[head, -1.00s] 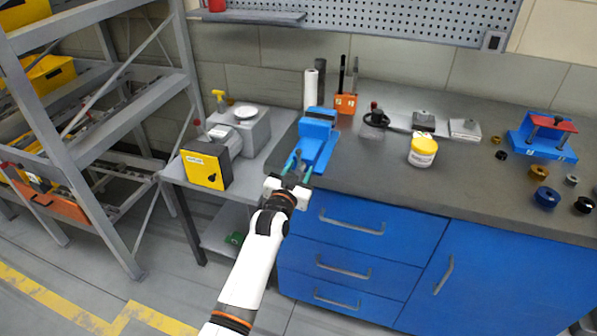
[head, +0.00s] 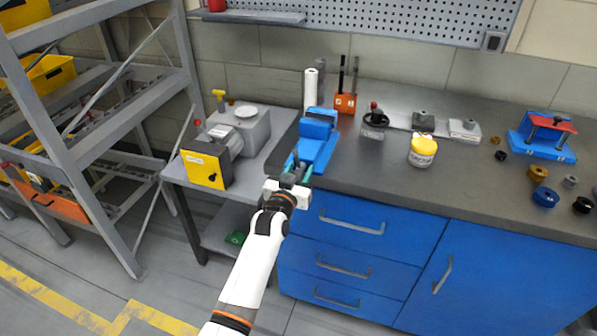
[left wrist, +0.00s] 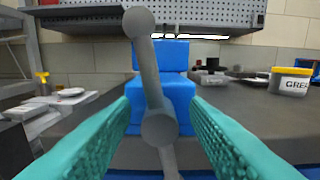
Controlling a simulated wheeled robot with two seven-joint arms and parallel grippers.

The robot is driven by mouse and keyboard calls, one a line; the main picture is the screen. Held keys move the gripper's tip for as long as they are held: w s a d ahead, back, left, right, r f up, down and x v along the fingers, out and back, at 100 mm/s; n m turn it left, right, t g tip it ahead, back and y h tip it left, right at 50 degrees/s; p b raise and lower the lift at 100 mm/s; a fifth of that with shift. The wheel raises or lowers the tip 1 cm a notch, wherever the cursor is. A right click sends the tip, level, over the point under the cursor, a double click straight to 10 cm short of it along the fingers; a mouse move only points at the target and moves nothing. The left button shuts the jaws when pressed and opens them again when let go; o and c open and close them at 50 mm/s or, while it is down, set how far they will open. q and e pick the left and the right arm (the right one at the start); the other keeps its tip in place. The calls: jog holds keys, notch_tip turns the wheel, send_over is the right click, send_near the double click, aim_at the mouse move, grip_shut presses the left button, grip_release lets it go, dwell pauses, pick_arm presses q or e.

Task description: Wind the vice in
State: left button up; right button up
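The blue vice (head: 318,142) stands at the left front edge of the grey workbench. In the left wrist view its blue body (left wrist: 178,88) is straight ahead. Its grey handle bar (left wrist: 148,72) runs steeply across the picture, leaning left at the top, with a round ball at its upper end and a round hub (left wrist: 159,128) at mid-length. My left gripper (head: 298,166) is at the vice's front end. Its teal fingers (left wrist: 160,112) are open, one on each side of the hub, with visible gaps. The lower bar end is cut off. My right gripper is not in view.
A yellow-fronted grey machine (head: 207,166) stands on a side table left of the vice. A white jar with a yellow lid (head: 422,151) and an orange tool block (head: 345,103) stand on the bench. Blue drawers (head: 345,228) lie below. A grey rack (head: 75,150) is at left.

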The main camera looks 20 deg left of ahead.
pick_arm(q)
jog(key=s, duration=1.2)
jog(key=shift+a, duration=0.2)
jog(key=shift+f, duration=0.1)
jog(key=s+d+f+g, duration=0.1)
jog(key=s+f+g, duration=0.25)
jog(key=f, duration=0.75)
jog(key=s+f+m+g, duration=0.15)
jog(key=s+f, duration=0.35)
jog(key=f, duration=0.6)
jog(key=s+d+f+g, duration=0.1)
jog(key=s+f+g, duration=0.25)
jog(key=f, duration=0.75)
jog(key=s+a+f+g, duration=0.1)
jog(key=s+f+g, duration=0.3)
jog(key=s+f, duration=0.95)
jog(key=s+a+f+g, duration=0.2)
jog(key=s+f, duration=0.1)
jog(key=s, duration=0.8)
jog(key=s+a+f+g, duration=0.2)
jog(key=s+f, duration=0.1)
jog(key=s, duration=0.9)
jog(key=shift+a+f+m+y, duration=0.3)
jog(key=shift+a+f+m, duration=0.05)
jog(key=shift+f, duration=0.05)
